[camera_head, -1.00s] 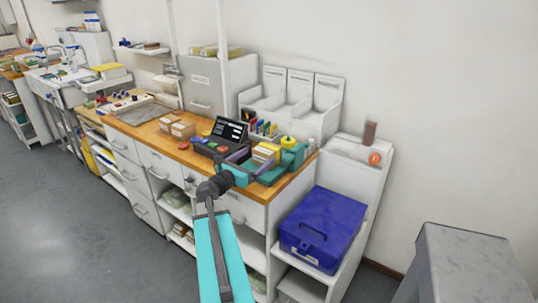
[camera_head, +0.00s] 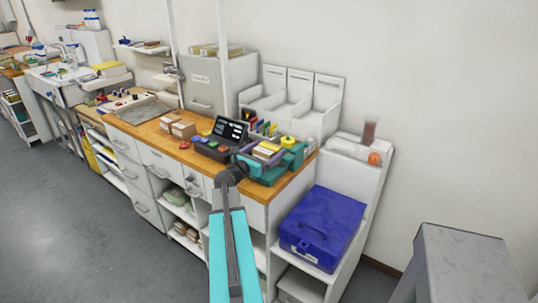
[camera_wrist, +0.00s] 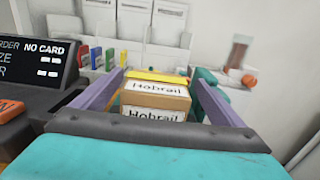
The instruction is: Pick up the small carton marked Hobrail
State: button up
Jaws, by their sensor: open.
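The small brown carton marked Hobrail (camera_wrist: 155,97) is in the middle of the wrist view. Its white label reads Hobrail twice, on an upper and a lower surface; I cannot tell whether this is one carton or two stacked. My gripper (camera_wrist: 158,80) is open, with one purple finger to the left of the carton and one to the right. The palm hides the carton's lower part.
A black terminal (camera_head: 230,132) stands just left, with colored cards (camera_head: 264,128) behind. A yellow roll (camera_head: 288,141) is close on the right. Two brown cartons (camera_head: 178,126) lie farther left on the wooden counter (camera_head: 150,130). A blue case (camera_head: 322,225) sits lower right.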

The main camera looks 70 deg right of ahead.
aim_at(273, 144)
jog(key=shift+d, duration=0.1)
jog(key=shift+r+p+x, duration=0.2)
jog(key=shift+p+x, duration=0.7)
jog(key=shift+x, duration=1.6)
jog(key=shift+w+f, duration=0.1)
jog(key=shift+f, duration=0.05)
jog(key=c, duration=1.4)
jog(key=shift+r, duration=0.2)
jog(key=shift+r, duration=1.15)
jog(key=b+v, duration=0.1)
jog(key=v, duration=0.5)
jog(key=b+v, duration=0.2)
jog(key=v, duration=0.4)
jog(key=b+v, duration=0.1)
jog(key=v, duration=0.5)
jog(key=shift+r, duration=0.4)
